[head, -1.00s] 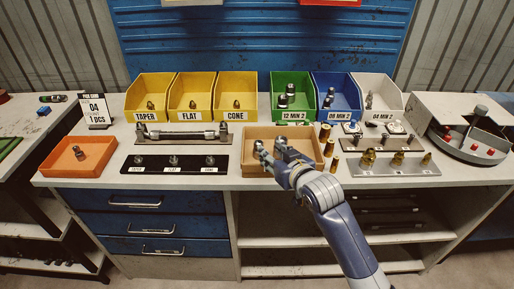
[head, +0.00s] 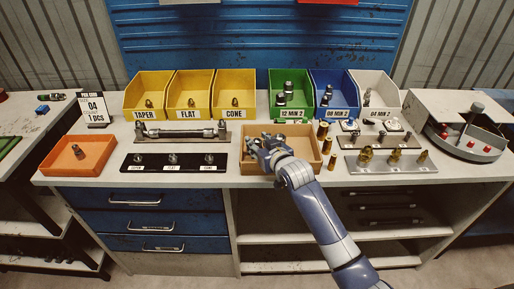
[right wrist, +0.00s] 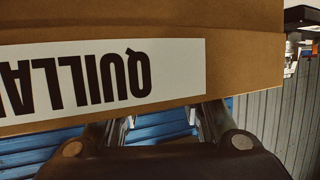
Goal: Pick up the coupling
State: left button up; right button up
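My right gripper (head: 262,147) is at the left part of the open brown box (head: 307,158) in the middle of the bench, reaching in over its front wall. In the right wrist view, the box's front wall and white label (right wrist: 110,75) appear upside down. The two fingers stand apart there, with the blue panel visible between them; their tips are hidden behind the wall. I cannot make out a coupling between them. A small dark metal fitting (head: 78,151) is in the orange tray (head: 65,165) at the left. My left gripper is out of view.
Yellow bins (head: 190,112), a green bin, a blue bin (head: 337,112) and a white bin stand behind. A black strip with metal fittings (head: 150,168) lies left of the box. Brass pieces (head: 323,130) and a grey plate with fittings (head: 393,160) stand close to its right.

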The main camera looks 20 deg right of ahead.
jog(key=c, duration=0.8)
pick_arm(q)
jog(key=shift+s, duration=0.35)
pick_arm(e)
jog(key=shift+r, duration=0.15)
